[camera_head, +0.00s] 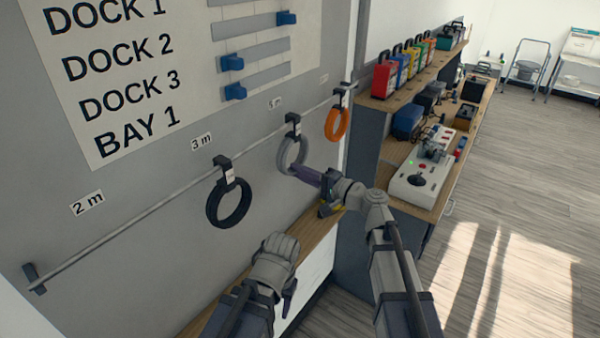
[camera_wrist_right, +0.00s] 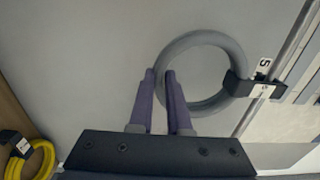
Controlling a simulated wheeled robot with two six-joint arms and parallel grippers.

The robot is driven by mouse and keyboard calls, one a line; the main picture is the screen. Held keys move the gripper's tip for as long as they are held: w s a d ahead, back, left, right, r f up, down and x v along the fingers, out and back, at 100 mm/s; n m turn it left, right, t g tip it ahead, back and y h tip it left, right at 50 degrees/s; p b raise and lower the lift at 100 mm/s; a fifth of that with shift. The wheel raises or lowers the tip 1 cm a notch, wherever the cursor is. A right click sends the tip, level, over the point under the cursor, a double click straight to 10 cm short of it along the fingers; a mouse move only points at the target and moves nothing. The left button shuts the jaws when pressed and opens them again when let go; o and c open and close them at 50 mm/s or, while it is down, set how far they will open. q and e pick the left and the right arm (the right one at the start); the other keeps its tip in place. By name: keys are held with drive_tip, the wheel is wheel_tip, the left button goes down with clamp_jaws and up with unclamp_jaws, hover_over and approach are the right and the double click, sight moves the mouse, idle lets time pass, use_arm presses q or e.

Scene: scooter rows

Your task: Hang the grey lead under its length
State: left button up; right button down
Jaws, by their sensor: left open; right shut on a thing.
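The grey lead (camera_head: 281,157) is a coiled ring at a black hook (camera_head: 293,118) on the wall rail, close to the 5 m label (camera_head: 275,103). In the right wrist view the grey ring (camera_wrist_right: 222,43) meets a black clip (camera_wrist_right: 238,84) at its right. My right gripper (camera_head: 300,170) is shut on the ring's near side, its purple fingers (camera_wrist_right: 159,75) around the tube. My left gripper (camera_head: 283,246) is open and apart, low in front of the wall; its fingertips are hard to make out.
The rail (camera_head: 120,226) also bears a black coil (camera_head: 213,207) near the 3 m label (camera_head: 201,141) and an orange coil (camera_head: 331,124) farther along. The rail is bare by the 2 m label (camera_head: 87,203). A yellow coil (camera_wrist_right: 42,158) lies below. A bench (camera_head: 398,190) stands right.

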drive_tip(key=c, duration=0.8)
unclamp_jaws()
drive_tip(key=v, duration=0.8)
drive_tip(key=s+a+f+n+g+h, duration=0.5)
drive_tip(key=s+a+f+n+g, duration=0.3)
drive_tip(key=s+f, duration=0.55)
drive_tip(key=shift+s+d+f+n+g+h, duration=0.5)
drive_tip(key=shift+s+d+f+h, duration=0.85)
drive_tip(key=shift+h, duration=0.5)
drive_tip(key=shift+s+d+f+n+g+h, duration=0.5)
drive_tip(key=shift+s+d+f+h, duration=0.7)
drive_tip(key=shift+s+f+h, duration=0.45)
drive_tip(key=shift+s+d+f+n+g+h, duration=0.45)
drive_tip(key=shift+s+d+f+h, duration=0.8)
drive_tip(key=shift+h, duration=0.75)
